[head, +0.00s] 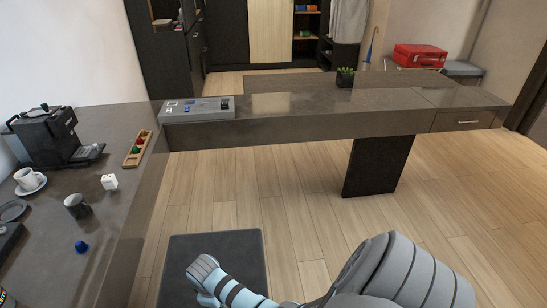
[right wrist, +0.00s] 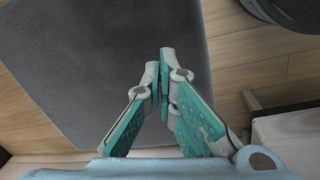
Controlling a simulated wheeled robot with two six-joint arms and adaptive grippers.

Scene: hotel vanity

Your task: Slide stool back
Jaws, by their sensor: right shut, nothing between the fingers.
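The stool (head: 230,248) shows in the head view as a dark grey square seat on the wood floor at bottom centre, in front of the vanity counter. My right arm reaches across its lower part and hides some of it. In the right wrist view the grey seat (right wrist: 90,50) fills the upper left. My right gripper (right wrist: 160,62) is shut and empty, its fingertips seen against the seat near its right edge. Whether they touch it I cannot tell. My left gripper is not in view.
The long counter (head: 300,128) runs across the middle, on a dark support panel (head: 378,166). A side counter (head: 120,190) at left holds a coffee machine (head: 45,135), cups and a tray. Open wood floor (head: 290,215) lies between the stool and the long counter.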

